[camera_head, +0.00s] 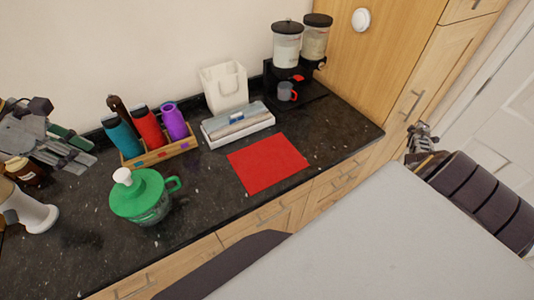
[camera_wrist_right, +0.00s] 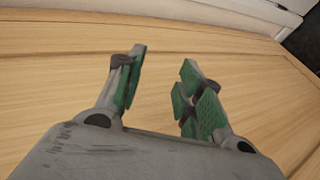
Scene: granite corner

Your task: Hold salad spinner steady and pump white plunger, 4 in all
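The salad spinner stands upright on the dark counter at the left in the head view. It has a green lid (camera_head: 140,196), a clear bowl below and a green side handle. Its white plunger (camera_head: 122,177) sticks up from the lid. My left gripper (camera_head: 88,152) is open and empty, behind and to the left of the spinner, not touching it. My right gripper (camera_head: 424,137) is far to the right, beyond the counter's end. In the right wrist view it (camera_wrist_right: 164,68) is open and empty, facing wooden panelling.
Behind the spinner is a wooden rack (camera_head: 160,152) with bottles. Dispensers (camera_head: 287,47) and a mug (camera_head: 287,91) stand farther back. A small brown jar (camera_head: 28,172) is at left.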

